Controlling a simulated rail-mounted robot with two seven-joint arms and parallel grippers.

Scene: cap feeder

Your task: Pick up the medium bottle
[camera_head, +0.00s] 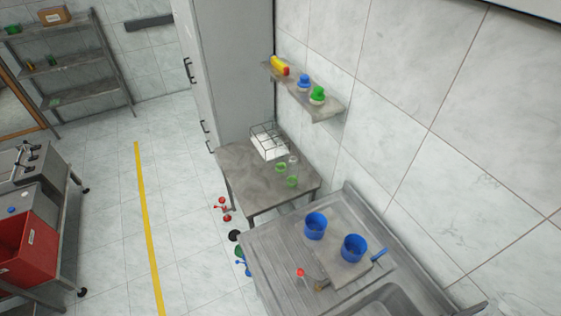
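I cannot make out for certain which thing is the medium bottle. On the wall shelf (325,110) stand a blue bottle-like item (303,83) and a green bottle-like item (317,95), side by side and apart. A yellow and red item (280,66) lies at the shelf's far left end. Small clear glassware (293,160) stands on the grey side table, too small to name surely. Neither of my grippers shows in the head view.
The side table (245,178) carries a wire rack (265,128) and green cups (292,181). The steel sink counter (285,255) holds two blue cups (315,225). A red bin (30,248) sits on a cart at left. The tiled floor around the yellow line (147,220) is clear.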

